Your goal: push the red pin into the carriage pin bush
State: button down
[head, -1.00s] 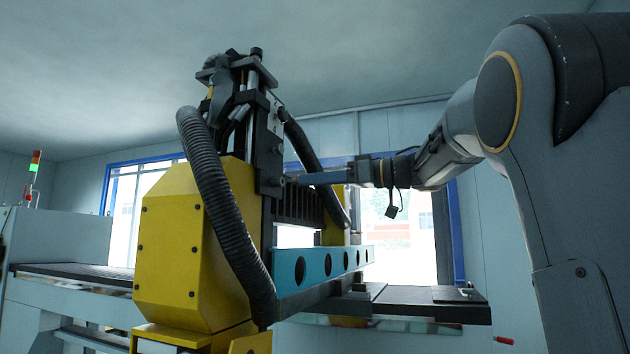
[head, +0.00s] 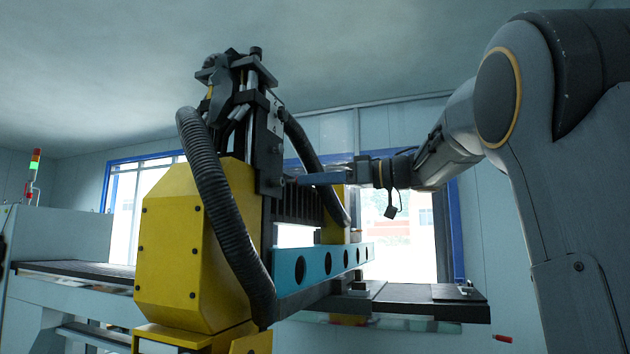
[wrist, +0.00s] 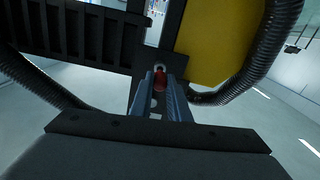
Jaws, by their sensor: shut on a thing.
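The red pin (wrist: 159,82) shows in the wrist view between the two blue-grey fingers of my gripper (wrist: 160,91), which is shut on it. A light ring, seemingly the pin bush (wrist: 158,67), shows at the pin's far end on the dark carriage. I cannot tell how deep the pin sits in it. In the head view my gripper (head: 303,180) reaches left to the side of the black carriage (head: 269,150). The pin is mostly hidden there by the fingers.
A yellow housing (head: 190,245) and a ribbed black hose (head: 215,205) stand left of the carriage. Another hose (head: 318,170) curves close behind my gripper. A teal beam (head: 315,268) with round holes runs below it. The space under my arm is open.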

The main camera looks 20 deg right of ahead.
jog(key=shift+p+x, duration=0.95)
jog(key=shift+x, duration=0.85)
jog(key=c, duration=1.6)
grip_release()
jog(key=shift+w, duration=0.1)
